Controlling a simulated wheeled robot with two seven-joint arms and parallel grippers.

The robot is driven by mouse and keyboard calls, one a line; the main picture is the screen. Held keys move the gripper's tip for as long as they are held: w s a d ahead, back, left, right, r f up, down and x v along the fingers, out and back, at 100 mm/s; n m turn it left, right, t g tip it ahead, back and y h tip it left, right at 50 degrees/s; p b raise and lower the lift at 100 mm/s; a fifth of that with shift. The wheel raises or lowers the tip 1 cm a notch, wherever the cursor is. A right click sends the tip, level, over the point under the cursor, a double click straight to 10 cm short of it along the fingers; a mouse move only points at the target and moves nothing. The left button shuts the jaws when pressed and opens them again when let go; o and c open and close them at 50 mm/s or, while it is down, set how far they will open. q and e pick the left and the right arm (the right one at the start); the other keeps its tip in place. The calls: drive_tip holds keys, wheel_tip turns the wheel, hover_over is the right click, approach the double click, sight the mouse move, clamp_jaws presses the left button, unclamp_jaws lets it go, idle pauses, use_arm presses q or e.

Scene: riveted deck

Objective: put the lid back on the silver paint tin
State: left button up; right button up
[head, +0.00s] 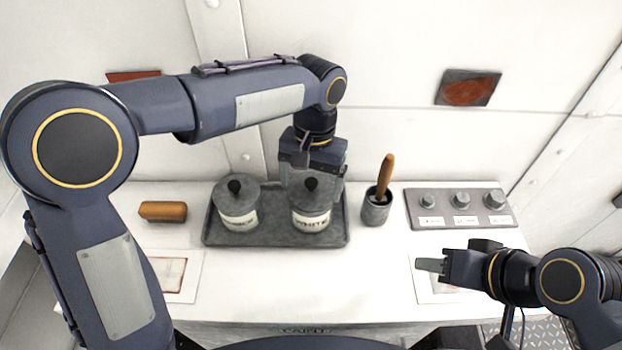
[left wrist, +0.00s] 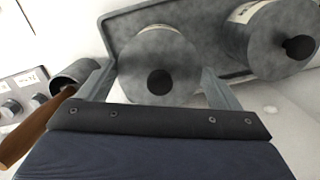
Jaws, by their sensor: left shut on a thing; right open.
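Two grey tins with black-knobbed lids stand on a dark tray (head: 274,240). The left tin (head: 238,220) has a label I cannot read clearly, and its lid (head: 245,196) sits on top. The right tin (head: 312,222) is labelled WHITE. My left gripper (head: 312,184) points down over the right tin, its fingers on either side of that tin's lid (head: 300,194), shut on it. The left wrist view shows this lid (left wrist: 150,55) between the fingers (left wrist: 158,76). The lid appears on or just above the tin; I cannot tell which. My right gripper (head: 432,265) is open and empty, low at the right.
A grey cup (head: 376,211) with a wooden-handled brush (head: 385,172) stands close right of the tray. A panel with knobs (head: 460,208) is further right. A brown block (head: 163,211) lies left of the tray. The counter (head: 330,285) in front of the tray is clear.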

idle(0.3)
use_arm(q)
drive_tip(key=o, duration=0.8)
drive_tip(key=shift+r+p, duration=3.3)
drive_tip(key=shift+r, duration=0.25)
drive_tip(key=shift+c, duration=0.3)
clamp_jaws()
